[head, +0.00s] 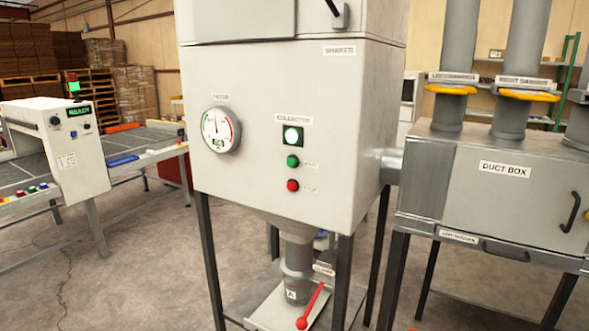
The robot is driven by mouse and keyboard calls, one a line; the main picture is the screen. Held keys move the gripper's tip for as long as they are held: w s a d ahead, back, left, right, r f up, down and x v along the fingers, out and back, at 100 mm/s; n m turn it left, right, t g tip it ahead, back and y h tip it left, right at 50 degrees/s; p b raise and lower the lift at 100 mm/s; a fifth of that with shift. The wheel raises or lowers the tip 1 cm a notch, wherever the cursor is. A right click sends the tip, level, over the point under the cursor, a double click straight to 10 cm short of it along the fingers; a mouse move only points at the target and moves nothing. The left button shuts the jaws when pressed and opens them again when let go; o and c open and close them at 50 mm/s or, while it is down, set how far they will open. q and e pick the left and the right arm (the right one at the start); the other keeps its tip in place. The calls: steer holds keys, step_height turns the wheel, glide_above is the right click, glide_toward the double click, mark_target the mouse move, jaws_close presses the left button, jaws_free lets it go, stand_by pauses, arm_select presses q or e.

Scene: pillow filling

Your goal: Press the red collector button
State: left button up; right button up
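The red collector button (292,185) is a small round button on the front of the pale grey collector cabinet (265,120), in the middle of the head view. A green button (292,161) sits just above it, and a lit white-green indicator lamp (292,136) is above that. Labels stand beside the buttons but are too small to read. A round dial gauge (221,130) is to the left on the same face. Neither of my grippers shows in the head view, and nothing covers the red button.
Below the cabinet are dark legs, a spout (298,262) and a red lever (310,306). The duct box (490,190) with yellow-handled pipes stands at right. A control unit (62,145) and table (150,137) stand at left. Concrete floor is open at lower left.

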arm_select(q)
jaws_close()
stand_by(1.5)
